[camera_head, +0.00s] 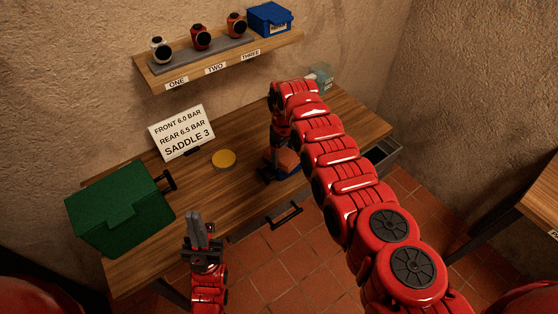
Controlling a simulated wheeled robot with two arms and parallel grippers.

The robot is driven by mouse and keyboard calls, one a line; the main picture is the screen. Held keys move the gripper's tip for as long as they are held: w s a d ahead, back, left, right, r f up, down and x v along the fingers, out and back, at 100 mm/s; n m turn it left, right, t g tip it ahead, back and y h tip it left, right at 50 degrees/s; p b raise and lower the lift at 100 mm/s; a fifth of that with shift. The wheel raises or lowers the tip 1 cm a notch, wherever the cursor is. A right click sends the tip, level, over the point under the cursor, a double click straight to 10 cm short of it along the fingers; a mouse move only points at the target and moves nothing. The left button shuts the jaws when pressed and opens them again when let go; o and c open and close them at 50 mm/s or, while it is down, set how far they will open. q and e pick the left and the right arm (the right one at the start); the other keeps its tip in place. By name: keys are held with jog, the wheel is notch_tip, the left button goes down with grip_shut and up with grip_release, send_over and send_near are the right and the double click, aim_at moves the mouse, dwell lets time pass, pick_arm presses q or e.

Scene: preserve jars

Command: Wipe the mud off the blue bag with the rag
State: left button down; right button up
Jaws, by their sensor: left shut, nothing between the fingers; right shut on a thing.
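My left gripper (197,221) is shut and empty, pointing up in front of the table's near edge.
A green box (112,210) with a dark handle stands at the table's left. Several jars (201,38) line the shelf (165,79). A grey open bin (385,158) stands right of the table.

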aim_at(284, 153)
jog(key=shift+d, duration=0.15)
jog(key=shift+r+p, duration=0.25)
jog(key=shift+p, duration=0.1)
notch_tip(284, 153, up, 5)
jog(key=shift+w+f+p, duration=0.1)
jog(key=shift+f+p, duration=0.1)
jog(key=shift+p, duration=1)
jog(key=shift+r, duration=0.35)
jog(key=shift+r+p, duration=0.45)
jog(key=shift+r, duration=1.1)
